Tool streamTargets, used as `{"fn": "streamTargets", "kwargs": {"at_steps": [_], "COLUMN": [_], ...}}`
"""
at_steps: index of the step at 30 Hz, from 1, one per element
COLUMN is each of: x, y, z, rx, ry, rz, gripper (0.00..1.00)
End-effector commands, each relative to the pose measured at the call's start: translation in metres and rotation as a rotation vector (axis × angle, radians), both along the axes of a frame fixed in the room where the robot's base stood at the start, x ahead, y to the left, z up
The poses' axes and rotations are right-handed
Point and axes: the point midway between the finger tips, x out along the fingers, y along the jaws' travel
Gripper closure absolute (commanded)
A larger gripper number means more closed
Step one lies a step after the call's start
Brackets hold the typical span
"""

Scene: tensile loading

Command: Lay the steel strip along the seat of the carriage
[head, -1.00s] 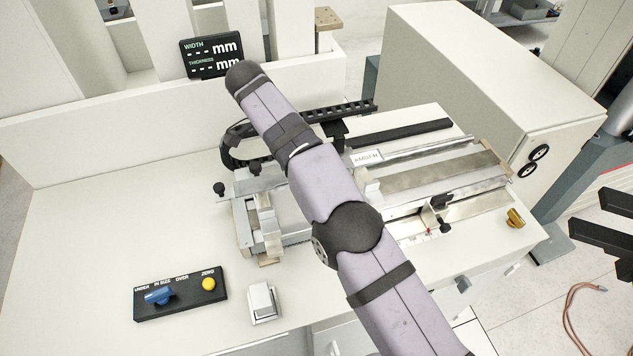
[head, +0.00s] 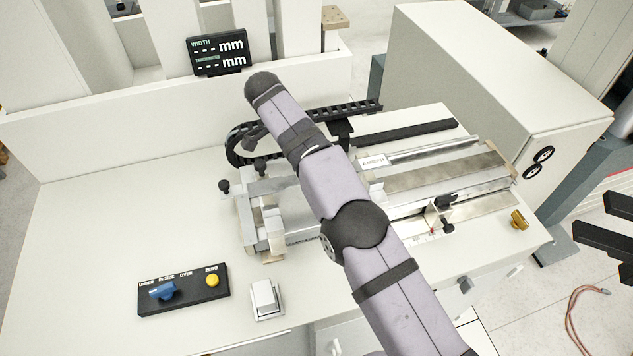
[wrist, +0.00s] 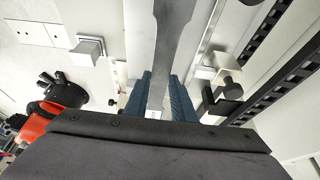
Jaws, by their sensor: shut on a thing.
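The steel strip (wrist: 172,28) is a flat grey piece with a wide end and a narrower middle. In the wrist view it runs up from between the blue fingers of my gripper (wrist: 160,78), which is shut on it. In the head view my arm hides the gripper and the strip. What looks like the carriage (head: 248,222) is the metal frame with pale blocks at the left of the bench device. My arm covers part of it, and its seat is not clearly seen.
A control panel (head: 183,290) with a blue switch and yellow button lies at the front left, beside a white block (head: 265,298). A black cable chain (head: 240,145) curves behind the device. A yellow knob (head: 519,219) stands at right. The left benchtop is clear.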

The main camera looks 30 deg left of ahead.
Motion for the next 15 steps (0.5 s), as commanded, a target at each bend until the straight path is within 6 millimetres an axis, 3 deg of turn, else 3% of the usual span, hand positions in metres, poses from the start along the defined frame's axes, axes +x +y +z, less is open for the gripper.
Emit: {"fn": "streamTargets", "kwargs": {"at_steps": [15], "x": [0.000], "y": [0.000], "z": [-0.019], "rx": [0.001], "ry": [-0.002], "rz": [0.001], "gripper": [1.00]}}
